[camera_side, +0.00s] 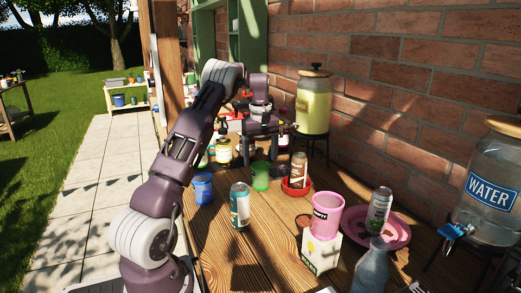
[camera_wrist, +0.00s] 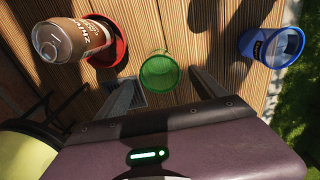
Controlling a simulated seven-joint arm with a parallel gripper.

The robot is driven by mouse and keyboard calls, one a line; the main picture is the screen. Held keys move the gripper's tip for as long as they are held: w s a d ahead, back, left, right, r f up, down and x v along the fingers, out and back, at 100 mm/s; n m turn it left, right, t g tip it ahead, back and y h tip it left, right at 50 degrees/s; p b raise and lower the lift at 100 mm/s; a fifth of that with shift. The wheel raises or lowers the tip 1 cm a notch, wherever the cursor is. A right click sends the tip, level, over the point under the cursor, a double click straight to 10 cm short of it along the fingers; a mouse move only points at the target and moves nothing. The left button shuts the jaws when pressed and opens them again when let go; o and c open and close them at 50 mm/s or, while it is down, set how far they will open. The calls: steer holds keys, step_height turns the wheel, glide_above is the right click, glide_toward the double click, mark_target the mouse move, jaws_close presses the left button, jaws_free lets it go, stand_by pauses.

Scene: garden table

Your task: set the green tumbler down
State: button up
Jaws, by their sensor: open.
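The green tumbler (camera_side: 261,176) stands upright on the wooden table (camera_side: 222,245), between a blue cup and a red dish. In the wrist view the green tumbler (camera_wrist: 160,75) shows from above, its open rim toward the camera. My gripper (camera_side: 261,157) is above it, pointing down and open. In the wrist view my gripper (camera_wrist: 163,80) has one finger to each side of the tumbler, with gaps between, and holds nothing. The exact height of the fingertips over the rim is hard to tell.
A blue cup (camera_side: 203,188) and a teal can (camera_side: 240,206) stand nearby. A brown bottle (camera_side: 299,170) stands in a red dish (camera_side: 296,188). A yellow drink dispenser (camera_side: 314,105) stands behind. A pink cup (camera_side: 327,215) and pink plate (camera_side: 388,229) are toward the front right.

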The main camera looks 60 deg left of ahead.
steer(key=d+r+m+t, duration=0.1)
steer(key=d+r+m, duration=0.1)
steer(key=d+r, duration=0.6)
steer(key=s+d+r+m+t, duration=0.1)
steer(key=d+r+m, duration=0.1)
steer(key=d+r, duration=0.35)
steer(key=s+d+r+m+t, duration=0.1)
steer(key=s+d+r+m, duration=0.15)
steer(key=d, duration=0.55)
steer(key=s+d+m+t, duration=0.1)
steer(key=s+d+m, duration=0.5)
steer(key=s+d, duration=0.5)
steer(key=s+d+f+m+t, duration=0.1)
steer(key=s+d+f+m, duration=0.3)
steer(key=s+d, duration=0.3)
steer(key=shift+s+f+m+t, duration=0.3)
steer(key=shift+s+m, duration=0.15)
steer(key=shift+m, duration=0.3)
steer(key=shift+d, duration=0.1)
